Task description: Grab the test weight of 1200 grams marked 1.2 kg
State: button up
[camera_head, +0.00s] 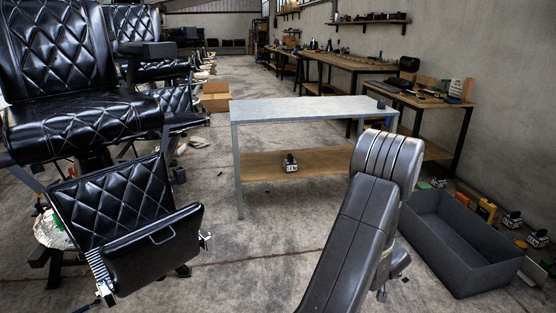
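A small dark weight with a pale label (291,163) stands on the wooden lower shelf of the metal-topped table. Similar dark pieces with pale labels, one here (512,220) and another here (538,238), sit on the floor at the right, beyond the grey bin. The labels are too small to read surely, so I cannot tell which is marked 1.2 kg. My arm rises from the bottom centre and bends down at its top. A dark part of my arm's far end (397,264) shows behind the link; the fingers are mostly hidden and what they hold cannot be seen.
The metal-topped table (300,107) stands ahead, with a small dark object (381,104) on it. An open grey bin (465,262) is at right, close to my arm. Black barber chairs (85,110) fill the left. Bare floor (250,255) lies between chair and arm.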

aim_at(290, 164)
jog(key=i+l+u, duration=0.1)
jog(key=i, duration=0.4)
jog(key=i+l+u, duration=0.15)
jog(key=i, duration=0.4)
jog(key=i+l+u, duration=0.1)
jog(key=i, duration=0.4)
jog(key=i+l+u, duration=0.1)
jog(key=i+l, duration=0.15)
jog(key=i, duration=0.25)
jog(key=i+l+u, duration=0.15)
jog(key=i, duration=0.35)
jog(key=i+l+u, duration=0.1)
jog(key=i+l, duration=0.35)
